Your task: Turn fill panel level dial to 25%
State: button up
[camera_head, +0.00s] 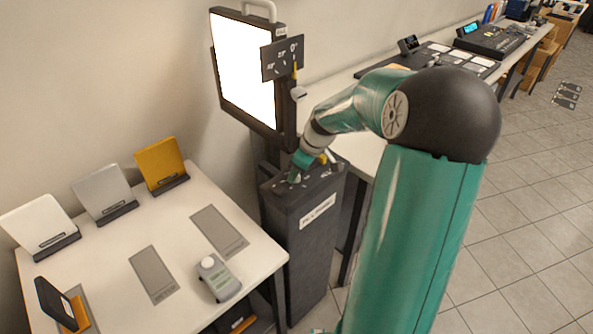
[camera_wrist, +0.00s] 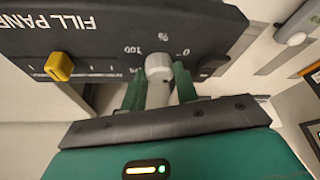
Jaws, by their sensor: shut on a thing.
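The fill panel (camera_wrist: 95,38) is a dark console top, its "FILL PANEL" lettering upside down in the wrist view. In the head view the fill panel (camera_head: 326,181) tops a dark pedestal. The level dial (camera_wrist: 158,66) is a light grey round knob near marks reading 100 and 0. My gripper (camera_wrist: 159,84) has its green fingers on both sides of the dial and is shut on it. In the head view my gripper (camera_head: 296,175) is over the panel, and the arm hides much of the dial. I cannot read where the dial points.
A yellow knob (camera_wrist: 59,67) sits on a marked scale on the same panel. A lit white light panel (camera_head: 245,78) stands behind the pedestal, with a small dark card (camera_head: 282,59) beside it. A white table (camera_head: 110,245) is at left, a long bench (camera_head: 362,150) at right.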

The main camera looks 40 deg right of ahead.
jog(key=shift+n+y, duration=0.3)
jog(key=shift+n, duration=0.6)
jog(key=shift+g, duration=0.3)
jog(key=o, duration=1)
jog(key=v, duration=1.4)
jog(key=shift+f, duration=0.1)
